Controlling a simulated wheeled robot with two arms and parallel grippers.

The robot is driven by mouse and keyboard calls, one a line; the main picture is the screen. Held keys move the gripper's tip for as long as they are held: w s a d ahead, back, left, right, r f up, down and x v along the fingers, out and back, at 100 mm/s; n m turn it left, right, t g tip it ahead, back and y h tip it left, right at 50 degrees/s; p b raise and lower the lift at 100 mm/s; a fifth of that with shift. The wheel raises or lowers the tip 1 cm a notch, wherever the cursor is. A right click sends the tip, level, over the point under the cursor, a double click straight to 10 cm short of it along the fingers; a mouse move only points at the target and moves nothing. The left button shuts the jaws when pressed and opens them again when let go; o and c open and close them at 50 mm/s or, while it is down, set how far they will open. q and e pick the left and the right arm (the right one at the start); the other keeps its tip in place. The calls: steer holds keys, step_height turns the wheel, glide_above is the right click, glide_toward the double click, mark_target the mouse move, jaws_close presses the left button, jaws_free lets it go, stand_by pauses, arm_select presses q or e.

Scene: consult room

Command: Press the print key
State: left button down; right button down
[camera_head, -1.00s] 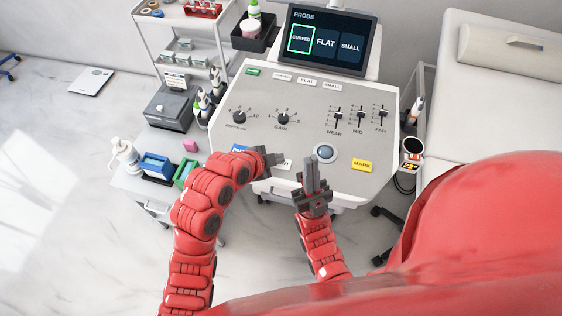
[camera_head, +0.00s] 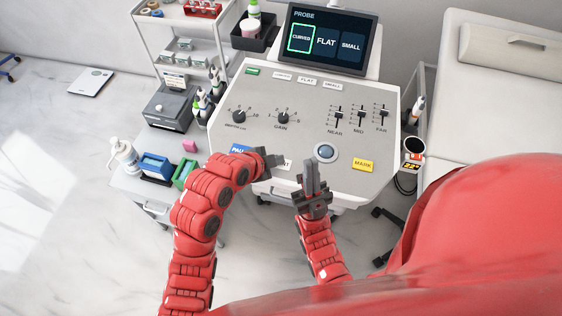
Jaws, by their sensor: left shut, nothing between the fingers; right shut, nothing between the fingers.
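A grey console panel (camera_head: 300,145) with keys, knobs and sliders stands ahead of me. Along its front edge are a blue key (camera_head: 240,149) labelled "PAU...", a white key (camera_head: 287,164) mostly hidden behind my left gripper, and a yellow "MARK" key (camera_head: 363,165). No label reading "print" can be read; the white key's lettering is nearly all covered. My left gripper (camera_head: 276,161) is shut and empty at the white key's left side; I cannot tell whether it touches. My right gripper (camera_head: 311,168) is shut and empty, pointing up the panel just below the trackball (camera_head: 325,152).
A screen (camera_head: 327,40) headed "PROBE" stands behind the panel, with "CURVED" outlined in green. Knobs (camera_head: 283,118) and sliders (camera_head: 359,117) rise from the panel. A side cart with a pump bottle (camera_head: 125,154) is at left, and an exam couch (camera_head: 500,90) at right.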

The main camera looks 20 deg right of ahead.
arm_select(q)
steer(key=shift+r, duration=0.1)
stand_by(0.3)
steer(key=shift+r, duration=0.8)
steer(key=shift+r+p, duration=0.35)
steer(key=shift+r, duration=2.1)
steer(key=shift+w, duration=0.1)
